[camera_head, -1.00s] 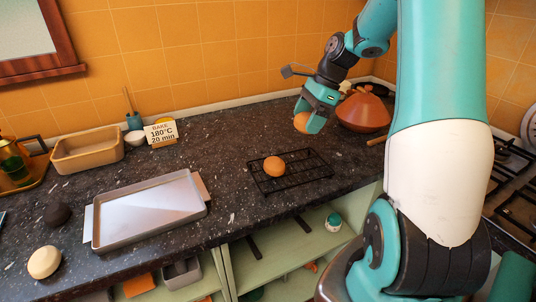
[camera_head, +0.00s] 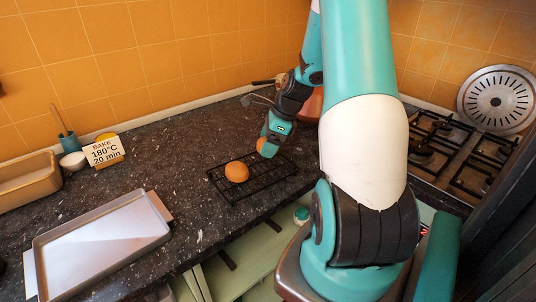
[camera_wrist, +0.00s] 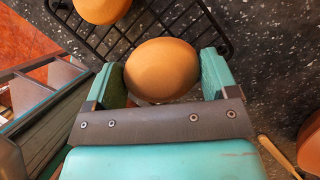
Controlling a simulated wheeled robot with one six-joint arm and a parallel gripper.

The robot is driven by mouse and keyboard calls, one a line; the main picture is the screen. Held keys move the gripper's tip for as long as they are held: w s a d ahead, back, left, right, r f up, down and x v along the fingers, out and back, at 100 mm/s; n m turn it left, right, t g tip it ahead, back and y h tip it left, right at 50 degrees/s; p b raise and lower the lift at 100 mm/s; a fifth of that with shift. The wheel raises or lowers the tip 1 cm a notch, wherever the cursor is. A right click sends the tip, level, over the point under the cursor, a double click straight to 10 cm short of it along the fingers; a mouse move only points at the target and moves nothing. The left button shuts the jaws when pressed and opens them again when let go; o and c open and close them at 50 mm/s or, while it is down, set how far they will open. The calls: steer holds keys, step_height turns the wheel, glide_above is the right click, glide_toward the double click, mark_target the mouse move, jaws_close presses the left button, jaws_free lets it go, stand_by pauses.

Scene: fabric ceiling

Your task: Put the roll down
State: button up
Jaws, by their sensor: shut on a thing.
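My gripper (camera_head: 272,143) is shut on an orange-brown roll (camera_wrist: 162,70), which sits between its two jaws in the wrist view. In the head view this roll (camera_head: 262,144) shows partly behind the jaws, at the far right part of the black wire rack (camera_head: 226,190). I cannot tell whether it touches the rack. A second roll (camera_head: 237,171) lies on the rack, left of my gripper. It also shows in the wrist view (camera_wrist: 101,8) at the upper left edge.
A grey baking tray (camera_head: 100,245) lies on the counter at left, with a "BAKE 180°C 20 min" card (camera_head: 104,151) behind it. A tan loaf pan (camera_head: 28,183) stands far left. A tagine (camera_head: 312,104) stands behind my arm. A gas hob (camera_head: 455,155) is at right.

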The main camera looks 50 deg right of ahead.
mark_target(268, 163)
steer(key=shift+f, duration=2.25)
steer(key=shift+f, duration=0.2)
steer(key=o, duration=0.8)
steer(key=shift+r, duration=0.15)
